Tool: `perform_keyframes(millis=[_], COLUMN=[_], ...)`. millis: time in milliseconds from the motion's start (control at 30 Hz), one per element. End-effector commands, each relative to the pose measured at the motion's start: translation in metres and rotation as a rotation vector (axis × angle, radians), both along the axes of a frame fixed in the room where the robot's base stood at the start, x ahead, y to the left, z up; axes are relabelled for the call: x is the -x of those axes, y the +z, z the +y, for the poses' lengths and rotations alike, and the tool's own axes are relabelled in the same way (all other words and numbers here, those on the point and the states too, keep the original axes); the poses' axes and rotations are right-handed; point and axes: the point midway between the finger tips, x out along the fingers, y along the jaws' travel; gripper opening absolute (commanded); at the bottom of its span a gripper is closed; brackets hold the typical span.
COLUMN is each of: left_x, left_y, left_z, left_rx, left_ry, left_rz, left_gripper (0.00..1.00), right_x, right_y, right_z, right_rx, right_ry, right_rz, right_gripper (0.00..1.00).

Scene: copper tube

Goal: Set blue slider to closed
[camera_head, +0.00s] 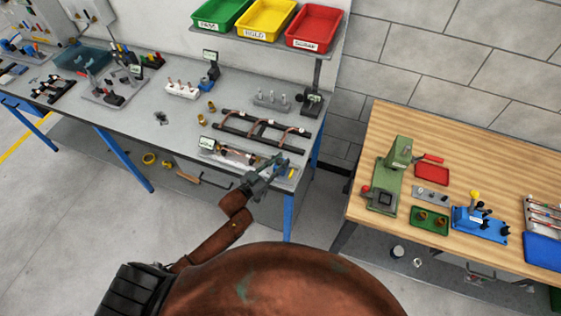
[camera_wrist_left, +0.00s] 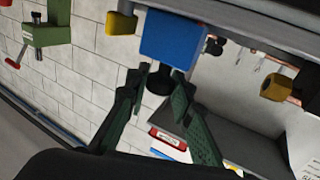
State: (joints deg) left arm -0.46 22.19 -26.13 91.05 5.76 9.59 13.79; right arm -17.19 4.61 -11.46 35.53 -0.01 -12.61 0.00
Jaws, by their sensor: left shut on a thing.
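The blue slider block (camera_wrist_left: 173,38) is large at the top of the left wrist view, with a black knob (camera_wrist_left: 159,82) sticking out of it. My left gripper (camera_wrist_left: 160,77) has its two green-grey fingers on either side of this knob, shut on it. In the head view my left gripper (camera_head: 273,168) reaches the front right corner of the grey workbench (camera_head: 180,133). There the slider is small and mostly hidden by the gripper, so its position cannot be read. My right gripper is not in view.
A dark rack with copper tubes (camera_head: 262,130) lies just behind the gripper. A smaller fixture with a display (camera_head: 207,143) is left of it. A yellow block (camera_wrist_left: 121,23) sits beside the blue one. A wooden table (camera_head: 470,160) stands right, across a gap.

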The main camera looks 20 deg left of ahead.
Motion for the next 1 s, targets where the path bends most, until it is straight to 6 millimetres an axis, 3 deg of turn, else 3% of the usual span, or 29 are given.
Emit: perform_keyframes(millis=[300, 700, 733, 1000], left_x=[-0.005, -0.006, -0.006, -0.006], left_y=[-0.001, 0.0, 0.0, 0.0], left_z=[0.061, 0.071, 0.072, 0.071], left_rx=[-0.004, -0.001, -0.001, 0.0], left_ry=[0.001, 0.002, 0.002, 0.002], left_rz=[0.0, 0.0, 0.0, 0.001], left_gripper=[0.0, 0.0, 0.23, 0.39], right_x=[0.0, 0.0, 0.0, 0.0], right_y=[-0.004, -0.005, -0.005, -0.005], right_z=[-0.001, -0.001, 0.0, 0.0], right_rx=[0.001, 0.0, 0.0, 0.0], right_ry=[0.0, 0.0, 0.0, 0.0], right_rz=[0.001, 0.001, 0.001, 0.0], right_gripper=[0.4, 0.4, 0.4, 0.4])
